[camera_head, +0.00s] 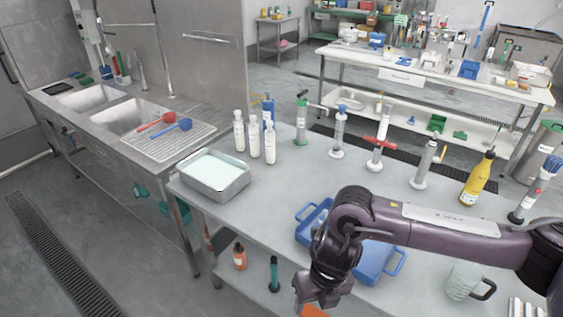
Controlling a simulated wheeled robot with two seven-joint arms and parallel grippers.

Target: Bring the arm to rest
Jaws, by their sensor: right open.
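My right arm comes in from the right edge, over the near part of the grey table (268,212). It bends down at the wrist, with my right gripper (322,298) low near the bottom edge of the view. The gripper is open, and nothing shows held between its fingers. An orange object (314,311) shows just below the fingers, cut off by the picture edge; I cannot tell whether it touches them. My left gripper is not in view.
Blue trays (376,262) lie partly hidden behind my arm. A metal tray (214,178) and white bottles (254,136) stand at the table's left. Several upright tools line the back, with a yellow bottle (478,180). A mug (464,281) stands at the right. The table's left-middle is clear.

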